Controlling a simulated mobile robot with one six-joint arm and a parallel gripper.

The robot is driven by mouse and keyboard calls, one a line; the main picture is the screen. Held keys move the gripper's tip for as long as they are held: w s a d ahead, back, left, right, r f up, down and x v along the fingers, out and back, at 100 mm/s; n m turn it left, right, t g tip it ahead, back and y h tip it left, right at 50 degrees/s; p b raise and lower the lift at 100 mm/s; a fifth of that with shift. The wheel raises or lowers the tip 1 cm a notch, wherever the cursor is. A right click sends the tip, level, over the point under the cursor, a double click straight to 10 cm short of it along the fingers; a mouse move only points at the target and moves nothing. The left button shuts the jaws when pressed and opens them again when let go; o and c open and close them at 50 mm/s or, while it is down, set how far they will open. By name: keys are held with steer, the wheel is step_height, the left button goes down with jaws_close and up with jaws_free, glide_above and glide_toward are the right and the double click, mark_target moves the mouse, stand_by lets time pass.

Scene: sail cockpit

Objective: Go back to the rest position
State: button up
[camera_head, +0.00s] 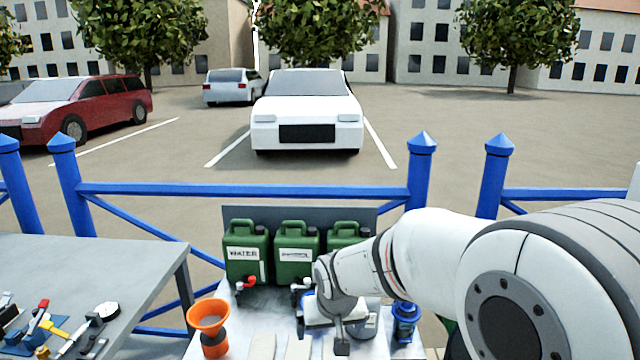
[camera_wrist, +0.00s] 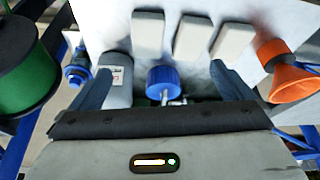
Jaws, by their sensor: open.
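My gripper (camera_head: 340,325) is low over the light work table in front of the green jerrycans, partly hidden by my own wrist. In the wrist view my gripper (camera_wrist: 160,70) has its two dark fingers wide apart. A blue round cap or knob (camera_wrist: 163,79) shows between them, and nothing is visibly clamped. A grey cylinder (camera_wrist: 117,72) with a label is close beside the finger at left. My arm reaches in from the right of the head view, bent down toward the table.
Three green jerrycans (camera_head: 296,250) stand at the table's back. An orange funnel (camera_head: 208,318) is at left and a blue object (camera_head: 405,318) at right. A grey table (camera_head: 110,260) with tools stands left. A blue fence (camera_head: 250,189) runs behind.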

steer(key=s+d+r+m+g+p, duration=0.1)
steer(key=s+d+r, duration=0.2)
steer(key=s+d, duration=0.3)
steer(key=s+d+r+p, duration=0.1)
steer(key=s+d+r, duration=0.2)
steer(key=s+d, duration=0.4)
steer(key=s, duration=0.7)
steer(key=shift+r+m+g+h+p, duration=0.3)
steer(key=shift+r+m+g+p, duration=0.05)
steer(key=shift+r+m+g, duration=0.05)
